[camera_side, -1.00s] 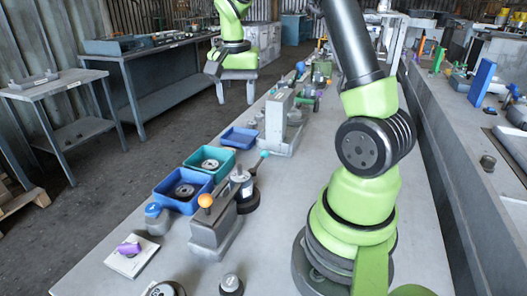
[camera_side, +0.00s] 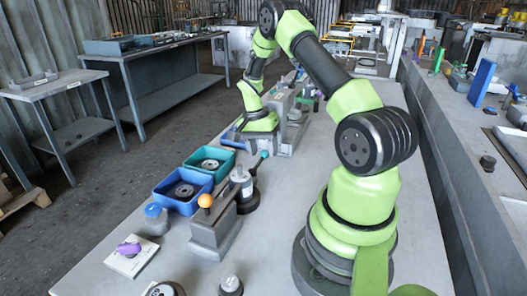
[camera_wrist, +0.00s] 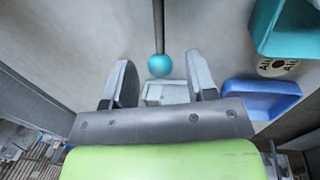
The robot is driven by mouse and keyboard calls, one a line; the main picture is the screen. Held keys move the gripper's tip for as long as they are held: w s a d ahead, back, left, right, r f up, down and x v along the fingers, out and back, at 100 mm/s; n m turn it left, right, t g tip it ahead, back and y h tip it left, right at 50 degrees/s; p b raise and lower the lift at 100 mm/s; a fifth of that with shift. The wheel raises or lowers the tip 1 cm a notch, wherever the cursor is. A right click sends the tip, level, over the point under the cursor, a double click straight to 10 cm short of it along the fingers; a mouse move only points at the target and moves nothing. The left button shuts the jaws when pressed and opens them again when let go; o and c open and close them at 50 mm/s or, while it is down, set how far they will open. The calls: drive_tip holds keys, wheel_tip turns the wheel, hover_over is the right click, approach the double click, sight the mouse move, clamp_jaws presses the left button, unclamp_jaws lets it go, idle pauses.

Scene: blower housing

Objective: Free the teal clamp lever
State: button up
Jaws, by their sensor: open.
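The teal clamp lever is a thin rod ending in a teal ball knob (camera_side: 264,154), behind the orange-knobbed block in the side view. In the wrist view its teal knob (camera_wrist: 159,65) lies between my two fingers, with the dark rod running to the top edge. My gripper (camera_wrist: 159,78) is open, its fingers apart on either side of the knob with clear gaps. In the side view my gripper (camera_side: 260,139) is just beyond and above the knob, and its fingers are partly hidden. What the lever clamps is not clear.
A blue bin (camera_side: 165,203) and a teal bin (camera_side: 185,163) hold round parts on the left. A smaller blue tray (camera_side: 228,144) stands behind them. A grey block with an orange-knobbed lever (camera_side: 205,201) is in front. A tall grey fixture (camera_side: 283,118) stands beside my gripper.

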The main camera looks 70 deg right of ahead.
drive_tip(key=shift+s+f, duration=0.1)
drive_tip(key=shift+f, duration=0.45)
drive_tip(key=shift+c, duration=0.2)
clamp_jaws()
